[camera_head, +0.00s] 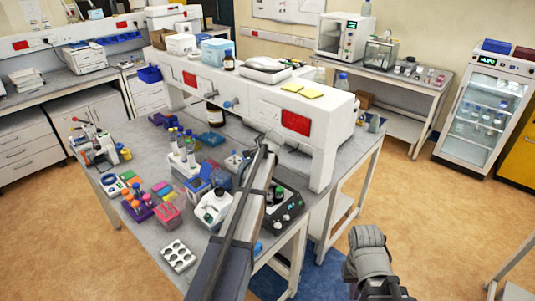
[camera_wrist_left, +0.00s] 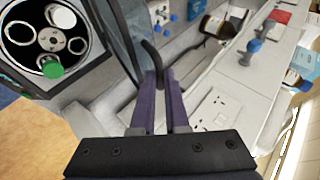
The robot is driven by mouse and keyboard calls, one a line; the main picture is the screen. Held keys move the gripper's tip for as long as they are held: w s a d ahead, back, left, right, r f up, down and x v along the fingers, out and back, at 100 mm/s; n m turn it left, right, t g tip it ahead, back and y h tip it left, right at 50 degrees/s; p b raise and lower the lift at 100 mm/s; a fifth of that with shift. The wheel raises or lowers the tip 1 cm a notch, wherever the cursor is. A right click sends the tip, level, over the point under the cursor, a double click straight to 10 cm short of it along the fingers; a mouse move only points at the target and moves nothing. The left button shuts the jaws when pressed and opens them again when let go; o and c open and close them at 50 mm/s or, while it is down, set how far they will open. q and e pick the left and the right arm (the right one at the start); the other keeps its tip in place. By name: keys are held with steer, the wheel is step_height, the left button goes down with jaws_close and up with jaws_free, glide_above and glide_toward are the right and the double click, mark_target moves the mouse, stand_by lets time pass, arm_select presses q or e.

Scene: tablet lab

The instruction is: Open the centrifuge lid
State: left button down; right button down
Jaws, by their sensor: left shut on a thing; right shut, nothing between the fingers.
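The centrifuge (camera_head: 283,207) is a dark bench unit near the front right of the bench, partly behind my left arm. In the left wrist view its bowl (camera_wrist_left: 48,38) is uncovered, with a rotor and a green-capped tube (camera_wrist_left: 52,68). The bluish see-through lid (camera_wrist_left: 122,38) stands raised beside the bowl. My left gripper (camera_wrist_left: 160,80) is shut on the lid's dark curved handle (camera_wrist_left: 150,52); in the head view the gripper is at the far end of the arm (camera_head: 263,150). My right gripper (camera_head: 376,272) is low, off the bench, shut and empty; its fingers are unclear.
A white raised shelf (camera_head: 262,108) with sockets runs behind the centrifuge. A brown bottle (camera_wrist_left: 222,22) stands near it. Tube racks (camera_head: 167,214), a small white device (camera_head: 213,207) and a white well tray (camera_head: 179,256) crowd the bench to the left.

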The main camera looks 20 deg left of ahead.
arm_select(q)
steer(key=shift+w+a+r, duration=0.15)
steer(key=shift+w+a, duration=0.2)
steer(key=shift+a, duration=0.4)
steer(key=shift+w+a+r, duration=0.15)
steer(key=shift+w+a, duration=0.15)
steer(key=shift+a, duration=0.45)
steer(key=c, duration=1)
jaws_free()
steer(key=shift+s+r, duration=0.1)
steer(key=shift+o, duration=0.4)
steer(key=p+v, duration=0.5)
steer(key=v, duration=0.2)
steer(key=shift+s+d, duration=0.2)
steer(key=shift+r, duration=0.15)
